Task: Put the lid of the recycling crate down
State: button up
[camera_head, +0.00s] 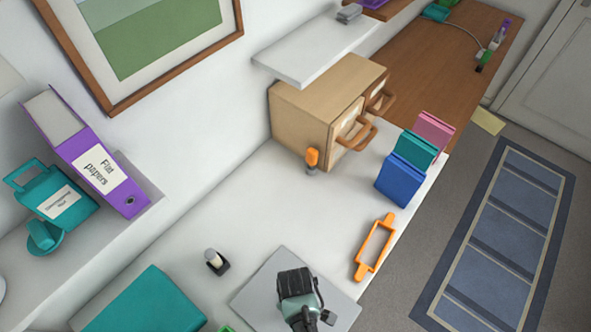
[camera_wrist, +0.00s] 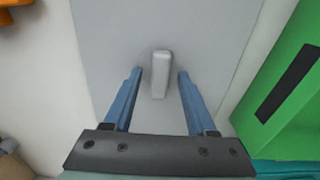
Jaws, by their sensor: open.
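A flat grey panel (camera_head: 262,287), which looks like the lid, lies on or just above the white worktop at the bottom of the head view. It also fills the middle of the wrist view (camera_wrist: 205,30). A small pale grey handle (camera_wrist: 161,62) stands on it. My gripper (camera_wrist: 159,72) is open, with one blue finger on each side of the handle and gaps on both sides. I cannot tell how far down the fingertips reach. In the head view my wrist hides the handle. I cannot make out the crate under the panel.
A green box with a dark slot (camera_wrist: 275,95) stands close to the right of my gripper in the wrist view. In the head view a teal box (camera_head: 150,302) is left of the panel, and an orange frame (camera_head: 375,247) lies to its right. The worktop (camera_head: 255,215) behind is mostly clear.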

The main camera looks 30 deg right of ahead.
notch_tip(320, 180, up, 12)
dwell(0.5)
jog(key=shift+r, duration=0.1)
jog(key=w+r+m+t+h, duration=0.15)
jog(key=w+r+t, duration=0.65)
jog(key=w+r, duration=0.95)
jog(key=w+a+r+t, duration=0.1)
jog(key=w+r+t, duration=0.15)
jog(key=r, duration=0.45)
jog(key=w+r+t, duration=0.2)
jog(key=w+r, duration=0.2)
jog(key=r, duration=0.4)
jog(key=s+a+r+m+t, duration=0.15)
jog(key=r+t, duration=0.25)
jog(key=r, duration=0.8)
jog(key=s+a+r+t, duration=0.1)
jog(key=a+r+t, duration=0.3)
jog(key=r, duration=0.8)
jog(key=s+a+r+t, duration=0.1)
jog(key=s+r+t, duration=0.2)
jog(key=s+r, duration=0.2)
jog(key=s+a+r+m+t+y, duration=0.1)
jog(key=s+r+t, duration=0.3)
jog(key=r, duration=0.7)
jog(key=shift+s+a+r, duration=0.15)
jog(key=shift+s+a, duration=0.3)
jog(key=shift+s, duration=0.35)
